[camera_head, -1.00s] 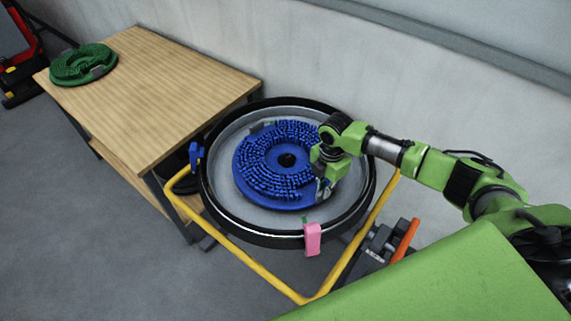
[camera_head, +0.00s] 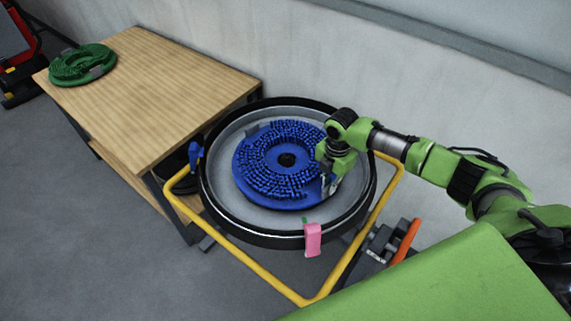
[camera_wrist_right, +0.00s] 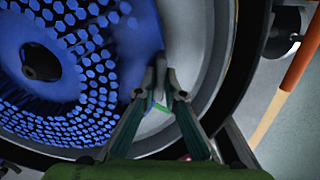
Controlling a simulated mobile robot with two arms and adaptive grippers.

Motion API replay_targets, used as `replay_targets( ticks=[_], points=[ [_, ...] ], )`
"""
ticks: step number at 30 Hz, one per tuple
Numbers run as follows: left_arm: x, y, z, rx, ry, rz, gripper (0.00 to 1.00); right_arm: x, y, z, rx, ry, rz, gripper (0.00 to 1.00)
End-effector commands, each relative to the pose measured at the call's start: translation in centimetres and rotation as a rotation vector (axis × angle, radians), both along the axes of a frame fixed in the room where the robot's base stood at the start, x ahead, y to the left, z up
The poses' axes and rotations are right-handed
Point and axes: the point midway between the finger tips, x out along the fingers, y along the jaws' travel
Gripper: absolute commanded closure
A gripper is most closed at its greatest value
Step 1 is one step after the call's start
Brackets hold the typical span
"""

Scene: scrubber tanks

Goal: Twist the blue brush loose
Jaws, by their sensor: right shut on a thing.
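The blue brush (camera_head: 262,160) is a round disc with bristles and a dark centre hole. It lies in the round grey pan with a black rim (camera_head: 232,221). My right gripper (camera_head: 328,186) is at the right edge of the brush, inside the rim. In the right wrist view the gripper (camera_wrist_right: 161,72) is shut on the brush's edge, and the blue bristles (camera_wrist_right: 95,75) fill the left side. The exact contact at the fingertips is partly hidden. My left gripper is not in view.
A yellow tube frame (camera_head: 250,264) surrounds the pan. A pink tab (camera_head: 313,239) and a blue clip (camera_head: 195,155) sit at the rim. A wooden table (camera_head: 160,90) with a green brush (camera_head: 83,64) stands at the left. An orange handle (camera_head: 406,240) is at lower right.

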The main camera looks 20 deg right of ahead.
Motion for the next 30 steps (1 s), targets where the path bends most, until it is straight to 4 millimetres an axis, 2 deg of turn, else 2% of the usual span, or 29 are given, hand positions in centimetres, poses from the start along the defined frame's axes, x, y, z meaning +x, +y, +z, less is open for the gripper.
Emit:
replay_targets(
  ticks=[8, 9, 10, 11, 18, 19, 22, 26, 30],
  points=[
    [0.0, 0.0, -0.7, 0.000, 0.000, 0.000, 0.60, 0.5, -1.0, -0.1, 0.000, 0.000, 0.064, 1.00],
    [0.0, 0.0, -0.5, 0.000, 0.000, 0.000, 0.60, 0.4, -0.9, 0.0, 0.001, 0.001, 0.063, 0.80],
    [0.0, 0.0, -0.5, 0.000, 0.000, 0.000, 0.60, 0.4, -0.9, 0.0, 0.001, 0.001, 0.063, 0.72],
    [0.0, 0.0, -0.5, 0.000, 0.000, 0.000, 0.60, 0.4, -0.9, 0.0, 0.001, 0.001, 0.062, 0.71],
    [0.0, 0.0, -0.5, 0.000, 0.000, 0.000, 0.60, 0.4, -0.9, 0.0, 0.000, 0.001, 0.061, 0.71],
    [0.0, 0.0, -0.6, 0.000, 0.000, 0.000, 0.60, -0.1, -1.1, -0.5, -0.005, 0.015, 0.061, 0.71],
    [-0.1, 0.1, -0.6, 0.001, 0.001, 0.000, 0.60, 0.1, -1.0, -0.1, -0.003, 0.010, 0.061, 0.71],
    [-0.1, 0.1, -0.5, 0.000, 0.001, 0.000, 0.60, 0.3, -1.0, 1.6, -0.002, 0.005, 0.061, 0.71],
    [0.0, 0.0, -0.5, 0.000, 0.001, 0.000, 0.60, 0.4, -1.0, 4.6, -0.001, 0.000, 0.061, 0.71]
  ],
)
